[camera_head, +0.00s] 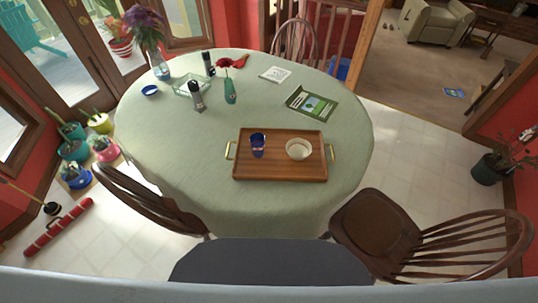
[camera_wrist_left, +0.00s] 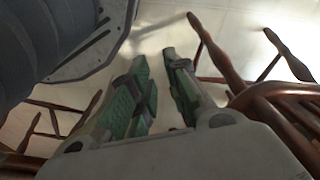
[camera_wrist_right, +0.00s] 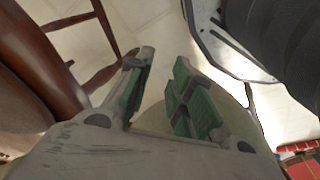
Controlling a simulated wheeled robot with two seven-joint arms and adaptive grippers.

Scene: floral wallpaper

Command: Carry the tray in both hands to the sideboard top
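The wooden tray (camera_head: 280,172) lies flat on the oval table with a pale green cloth (camera_head: 190,150). It has a brass handle at its left end (camera_head: 229,150) and another at its right end (camera_head: 331,153). A blue cup (camera_head: 258,146) and a cream bowl (camera_head: 298,149) stand on the tray. My left gripper (camera_wrist_left: 165,75) is open and empty beside a wooden chair. My right gripper (camera_wrist_right: 163,80) is open and empty, also beside a chair. Neither gripper shows in the head view. I cannot make out a sideboard for certain.
A chair (camera_head: 375,225) stands at the table's near right and another (camera_head: 150,200) at its near left. A vase of flowers (camera_head: 160,65), bottles, a book (camera_head: 312,104) and a blue dish (camera_head: 149,90) are on the table. Potted plants stand at left.

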